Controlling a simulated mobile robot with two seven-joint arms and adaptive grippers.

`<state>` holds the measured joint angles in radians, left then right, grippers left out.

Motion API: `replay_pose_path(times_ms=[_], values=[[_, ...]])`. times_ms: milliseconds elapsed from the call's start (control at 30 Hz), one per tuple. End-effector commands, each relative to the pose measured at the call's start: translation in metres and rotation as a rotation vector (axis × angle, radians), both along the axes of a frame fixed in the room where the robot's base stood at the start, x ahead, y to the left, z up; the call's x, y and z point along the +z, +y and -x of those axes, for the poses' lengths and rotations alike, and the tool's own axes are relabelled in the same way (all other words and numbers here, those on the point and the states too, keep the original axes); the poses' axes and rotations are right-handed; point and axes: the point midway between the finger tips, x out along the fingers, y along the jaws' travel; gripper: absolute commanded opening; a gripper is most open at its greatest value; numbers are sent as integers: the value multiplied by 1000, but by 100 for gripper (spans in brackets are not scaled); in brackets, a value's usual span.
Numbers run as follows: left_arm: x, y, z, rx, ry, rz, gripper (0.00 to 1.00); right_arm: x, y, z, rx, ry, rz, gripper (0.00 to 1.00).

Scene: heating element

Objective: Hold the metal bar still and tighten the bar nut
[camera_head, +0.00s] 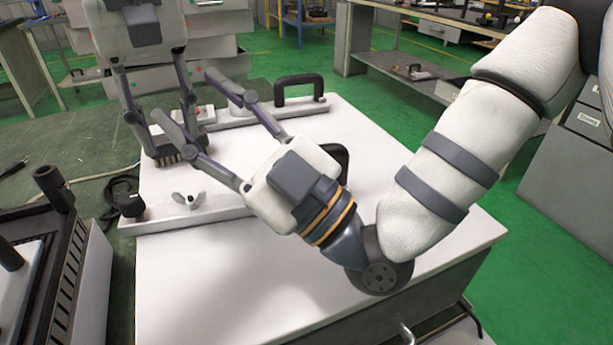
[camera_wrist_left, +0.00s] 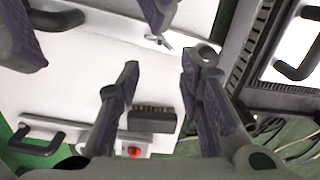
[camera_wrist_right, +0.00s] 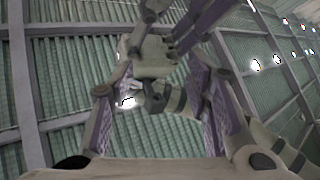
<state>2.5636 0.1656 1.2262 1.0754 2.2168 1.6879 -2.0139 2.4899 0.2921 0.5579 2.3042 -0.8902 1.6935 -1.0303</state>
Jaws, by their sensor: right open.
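A pale metal bar (camera_head: 160,220) runs along the white table top, with a small wing nut (camera_head: 190,199) on it. The bar nut also shows in the left wrist view (camera_wrist_left: 158,40). My left gripper (camera_head: 168,128) hangs from the top, fingers pointing down above a dark ribbed block (camera_head: 166,158); they are open and apart. In the left wrist view the block (camera_wrist_left: 151,118) shows between the fingers, below them. My right gripper (camera_head: 186,96) comes from the right, open and empty, its fingers crossing in front of the left one's. Its wrist view faces the ceiling.
A second pale strip (camera_head: 245,118) with a black handle (camera_head: 299,82) lies at the table's far side. A red button (camera_wrist_left: 134,152) is near it. A vented box (camera_head: 85,290) stands left of the table (camera_head: 190,290). The table's near part is clear.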

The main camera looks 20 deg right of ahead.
Motion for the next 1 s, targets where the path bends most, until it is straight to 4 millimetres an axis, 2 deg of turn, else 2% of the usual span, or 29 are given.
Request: replay_pose_path(times_ms=[33, 67, 167, 333, 467, 600, 700, 800, 900, 1000], values=[[0, 0, 0, 0, 0, 0, 33, -12, 12, 6, -9, 39, 41, 44], [0, 0, 0, 0, 0, 0, 33, -14, 14, 2, -22, 105, 14, 44], [0, 0, 0, 0, 0, 0, 33, -17, 10, -15, -45, 378, -196, 44], [0, 0, 0, 0, 0, 0, 33, -34, -6, -23, -103, 799, -680, 44], [0, 0, 0, 0, 0, 0, 33, -56, -29, -7, -184, 1004, -1112, 44], [0, 0, 0, 0, 0, 0, 33, -73, -57, 22, -267, 1050, -1516, 44], [0, 0, 0, 0, 0, 0, 33, -81, -73, 41, -304, 1020, -1706, 44], [0, 0, 0, 0, 0, 0, 33, -83, -83, 52, -321, 985, -1812, 44], [0, 0, 0, 0, 0, 0, 33, -85, -89, 51, -327, 968, -1852, 44], [0, 0, 0, 0, 0, 0, 33, -88, -95, 35, -328, 965, -1857, 44]])
